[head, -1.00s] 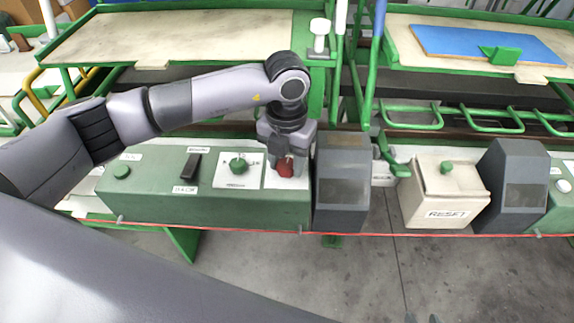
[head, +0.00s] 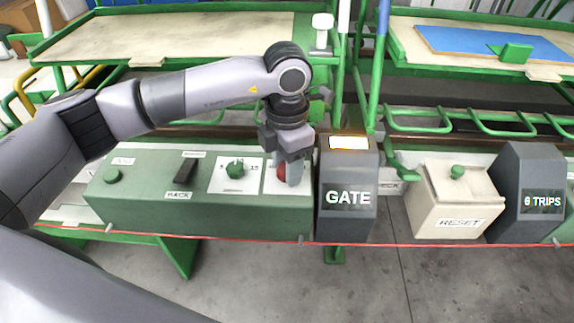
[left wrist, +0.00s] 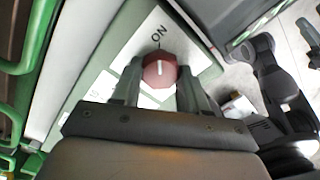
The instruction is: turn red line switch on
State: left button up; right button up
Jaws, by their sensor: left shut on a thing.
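The red line switch is a red knob (head: 283,173) on the right end of the long green control box (head: 200,215). In the left wrist view the red knob (left wrist: 159,72) has a white mark that points toward the printed "ON". My left gripper (head: 288,172) comes down from above with its fingers on either side of the knob, shut on it. Its two fingers also show in the left wrist view (left wrist: 160,90). The fingers hide part of the knob in the head view. My right gripper is not in view.
Left of the knob are a green dial (head: 235,170), a black lever (head: 188,168) and a green button (head: 112,176). A lit "GATE" display (head: 346,222) stands close on the right, then a cream "RESET" box (head: 455,210) and a "TRIPS" display (head: 540,225). A red cord (head: 400,244) runs along the front.

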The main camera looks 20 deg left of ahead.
pick_arm(q)
jog(key=shift+r, duration=0.1)
dwell(0.3)
jog(key=o, duration=1.1)
jog(key=shift+c, duration=0.2)
jog(key=shift+r, duration=3.55)
jog(key=shift+s, duration=0.1)
